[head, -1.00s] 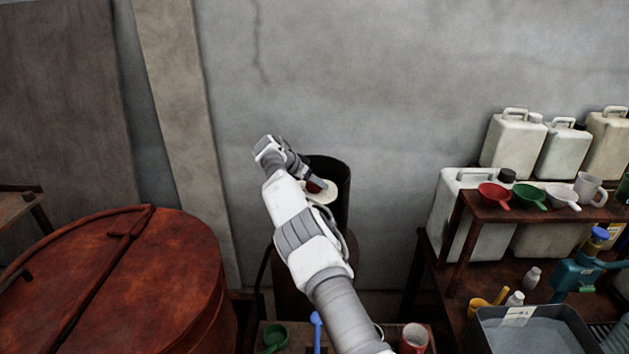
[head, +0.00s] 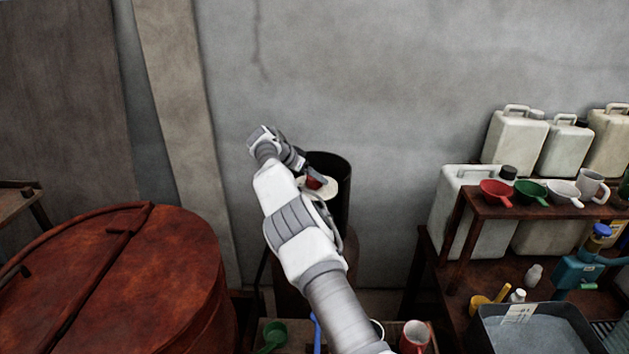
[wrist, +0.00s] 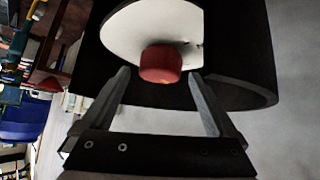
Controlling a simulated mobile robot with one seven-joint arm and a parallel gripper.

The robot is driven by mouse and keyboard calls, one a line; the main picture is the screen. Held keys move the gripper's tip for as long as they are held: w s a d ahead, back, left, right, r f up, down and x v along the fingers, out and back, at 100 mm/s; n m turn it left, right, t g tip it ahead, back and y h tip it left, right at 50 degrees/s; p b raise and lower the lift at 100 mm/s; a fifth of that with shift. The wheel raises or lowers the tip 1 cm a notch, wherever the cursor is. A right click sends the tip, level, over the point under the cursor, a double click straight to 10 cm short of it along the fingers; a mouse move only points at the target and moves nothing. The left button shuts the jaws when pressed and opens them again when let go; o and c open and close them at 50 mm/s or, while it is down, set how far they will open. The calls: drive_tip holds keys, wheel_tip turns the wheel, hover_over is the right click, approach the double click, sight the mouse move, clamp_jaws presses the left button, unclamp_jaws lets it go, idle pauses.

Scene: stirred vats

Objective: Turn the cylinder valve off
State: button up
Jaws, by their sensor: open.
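The cylinder valve is a red knob (wrist: 160,64) above a pale round top (wrist: 125,38) in the wrist view. A dark curved collar (wrist: 255,75) stands around it. In the head view the red knob (head: 314,183) shows partly behind my gripper, inside the dark collar (head: 338,168). My gripper (wrist: 160,73) is open, with one fingertip on each side of the knob in the wrist view and a gap on both sides. I cannot tell how deep the tips reach along the knob. The cylinder's lower body is mostly hidden by my arm.
A large rusty lidded vat (head: 110,285) stands at the left. A shelf (head: 475,205) with coloured scoops and white jerrycans (head: 515,138) is at the right. A green scoop (head: 272,335) and a red mug (head: 414,338) are at the front. Bare wall lies behind the cylinder.

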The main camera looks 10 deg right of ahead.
drive_tip(key=b+v, duration=0.2)
drive_tip(key=v, duration=1.3)
drive_tip(key=shift+b, duration=0.4)
drive_tip(key=shift+a, duration=0.1)
drive_tip(key=s+d+r+g+y, duration=0.1)
drive_tip(key=s+d+r+y, duration=0.2)
drive_tip(key=s+d+r, duration=0.55)
drive_tip(key=s+d+n+y, duration=0.25)
drive_tip(key=s+d, duration=0.25)
drive_tip(key=s, duration=0.6)
drive_tip(key=s+a+f+n+y+b, duration=0.1)
drive_tip(key=s+f+n, duration=0.3)
drive_tip(key=s, duration=1)
drive_tip(key=s+a+f+n+t+y, duration=0.1)
drive_tip(key=s+f+n, duration=0.3)
drive_tip(key=s, duration=1)
drive_tip(key=shift+s+a+b, duration=0.35)
drive_tip(key=shift+s+a, duration=0.05)
drive_tip(key=shift+a, duration=0.35)
drive_tip(key=shift+f, duration=0.1)
